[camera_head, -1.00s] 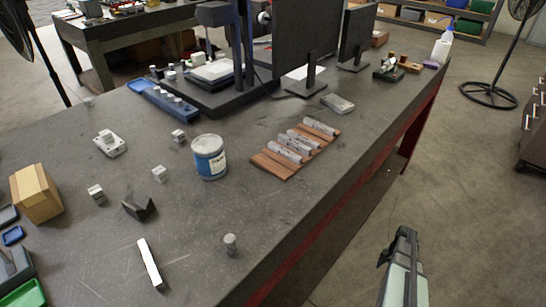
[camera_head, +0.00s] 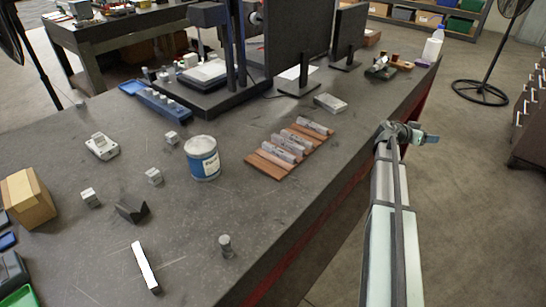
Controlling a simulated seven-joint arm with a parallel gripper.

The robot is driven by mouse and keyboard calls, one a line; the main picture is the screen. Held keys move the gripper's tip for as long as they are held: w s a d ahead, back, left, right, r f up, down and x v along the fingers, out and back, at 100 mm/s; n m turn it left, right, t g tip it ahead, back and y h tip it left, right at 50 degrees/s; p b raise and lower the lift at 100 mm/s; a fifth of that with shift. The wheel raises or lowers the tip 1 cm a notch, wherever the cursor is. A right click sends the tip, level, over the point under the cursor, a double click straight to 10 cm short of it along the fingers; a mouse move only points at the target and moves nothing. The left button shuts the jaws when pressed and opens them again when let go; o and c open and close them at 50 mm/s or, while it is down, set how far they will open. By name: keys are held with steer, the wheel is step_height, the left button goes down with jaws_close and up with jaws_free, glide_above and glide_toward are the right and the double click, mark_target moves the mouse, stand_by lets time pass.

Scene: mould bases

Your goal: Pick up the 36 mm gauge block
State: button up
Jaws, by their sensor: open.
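Several small grey-white blocks stand apart on the dark bench: one behind the paint tin (camera_head: 171,138), one left of the tin (camera_head: 154,176), and one near the cardboard box (camera_head: 90,197). Their markings are too small to read, so I cannot tell which is the 36 mm gauge block. My gripper (camera_head: 428,137) is at the end of my raised arm, right of the bench's red-sided edge and far from these blocks. It looks open and empty, though its fingers are small in view.
A blue-white paint tin (camera_head: 203,158) and a wooden rack (camera_head: 262,164) of grey bars stand mid-bench. A black V-shaped block (camera_head: 131,209), a long white bar (camera_head: 144,266) and a small grey cylinder (camera_head: 226,246) are nearer. Monitors (camera_head: 295,40) stand behind.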

steer(key=w+a+r+t+h, duration=0.15)
steer(key=a+r, duration=0.25)
steer(key=r, duration=0.4)
steer(key=w+a+r+t+h, duration=0.1)
steer(key=w+a+r, duration=0.2)
steer(key=r, duration=0.4)
steer(key=w+a+r+n+t+y, duration=0.1)
steer(key=a+r, duration=0.1)
steer(key=a, duration=0.6)
steer(key=w+a+r+n+y, duration=0.1)
steer(key=a+r+y, duration=0.1)
steer(key=a, duration=0.7)
steer(key=n+g+y, duration=0.4)
steer(key=n+y, duration=1.3)
steer(key=n, duration=0.3)
glide_above(153, 173)
steer(key=s+d, duration=0.1)
steer(key=d, duration=0.1)
steer(key=f, duration=0.8)
steer(key=shift+s, duration=0.2)
steer(key=shift+t+y, duration=0.25)
steer(key=shift+x, duration=2.65)
steer(key=shift+a+r, duration=0.1)
steer(key=shift+a, duration=0.1)
